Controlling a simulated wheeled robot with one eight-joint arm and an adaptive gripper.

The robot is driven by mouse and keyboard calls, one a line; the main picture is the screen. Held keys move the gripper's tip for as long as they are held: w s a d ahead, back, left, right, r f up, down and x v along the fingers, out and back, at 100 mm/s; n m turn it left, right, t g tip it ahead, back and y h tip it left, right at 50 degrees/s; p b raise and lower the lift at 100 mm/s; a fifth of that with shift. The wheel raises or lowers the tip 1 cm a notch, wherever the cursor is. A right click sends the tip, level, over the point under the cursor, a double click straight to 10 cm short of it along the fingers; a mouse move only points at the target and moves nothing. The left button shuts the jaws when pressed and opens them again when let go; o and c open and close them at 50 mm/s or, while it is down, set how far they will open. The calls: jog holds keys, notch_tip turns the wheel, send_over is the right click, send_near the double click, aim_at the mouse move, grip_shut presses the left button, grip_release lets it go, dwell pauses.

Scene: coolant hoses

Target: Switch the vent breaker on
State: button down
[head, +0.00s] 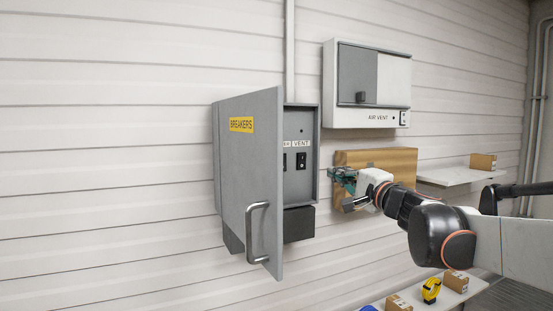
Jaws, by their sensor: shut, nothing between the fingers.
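The breaker box (318,150) hangs on the wall with its grey door (248,180) swung open toward me. Inside, a black vent breaker switch (301,160) sits under the label VENT (301,143). Whether it is on or off is too small to tell. Another switch to its left is partly hidden by the door's edge. My gripper (334,178) is shut and empty, just right of the box and apart from the switch. It points left, in front of a wooden board.
A shelf (450,178) with a small box (483,161) is at right. A lower shelf (385,291) holds a yellow item (431,290) and boxes. The door handle (252,232) sticks out.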

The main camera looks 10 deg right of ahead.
aim_at(305, 156)
jog(key=shift+w, duration=0.15)
jog(key=p+x, duration=0.4)
jog(key=x, duration=1)
jog(key=shift+w+a+r, duration=0.1)
jog(key=shift+w+r, duration=0.05)
jog(key=shift+w, duration=0.1)
dwell(0.4)
